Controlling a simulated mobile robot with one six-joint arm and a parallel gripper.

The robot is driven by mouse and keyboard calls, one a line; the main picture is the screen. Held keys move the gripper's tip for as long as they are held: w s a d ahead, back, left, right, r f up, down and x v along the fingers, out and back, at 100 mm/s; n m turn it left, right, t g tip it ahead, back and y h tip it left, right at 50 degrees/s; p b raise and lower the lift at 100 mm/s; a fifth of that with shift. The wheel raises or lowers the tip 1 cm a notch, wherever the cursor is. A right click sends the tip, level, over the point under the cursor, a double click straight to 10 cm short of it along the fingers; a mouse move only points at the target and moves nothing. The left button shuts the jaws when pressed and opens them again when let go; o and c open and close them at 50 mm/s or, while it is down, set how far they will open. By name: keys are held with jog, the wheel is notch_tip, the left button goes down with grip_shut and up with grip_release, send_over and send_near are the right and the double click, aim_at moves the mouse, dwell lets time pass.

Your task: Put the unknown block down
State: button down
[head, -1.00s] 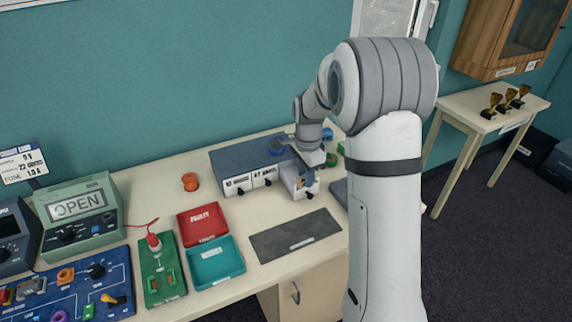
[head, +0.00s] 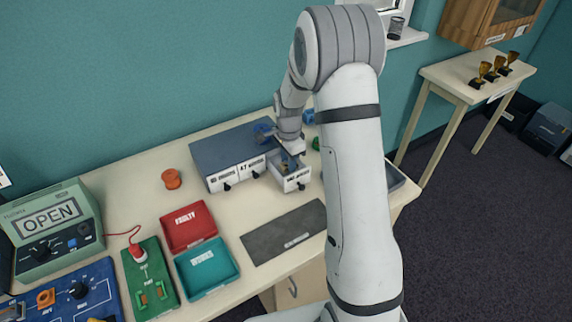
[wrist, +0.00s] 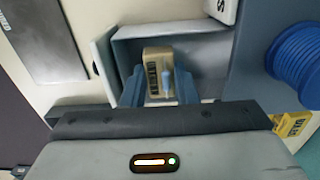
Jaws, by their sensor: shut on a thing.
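My gripper (wrist: 159,88) is shut on the unknown block (wrist: 153,58), a beige block with a dark-lettered label that I cannot read in full. In the wrist view the block sits between the two blue fingers, within the outline of an open grey drawer (wrist: 190,48). In the head view my gripper (head: 291,158) is at the open drawer (head: 297,184), the rightmost of the grey drawer unit (head: 225,152). The block is too small and covered there to make out clearly. I cannot tell whether it touches the drawer floor.
A blue spool (wrist: 303,62) stands on the drawer unit, close to my gripper. A yellow labelled block (wrist: 292,126) lies beside the unit. A dark mat (head: 285,232), a red tray (head: 188,244) and a teal tray (head: 207,285) are in front. Bare table surrounds the orange spool (head: 172,179).

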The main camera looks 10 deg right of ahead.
notch_tip(320, 180, down, 3)
jog(key=shift+w+r, duration=0.1)
jog(key=shift+r, duration=0.1)
jog(key=shift+f, duration=0.2)
jog(key=c, duration=1.4)
grip_release()
jog(key=shift+c, duration=0.2)
jog(key=shift+r, duration=0.15)
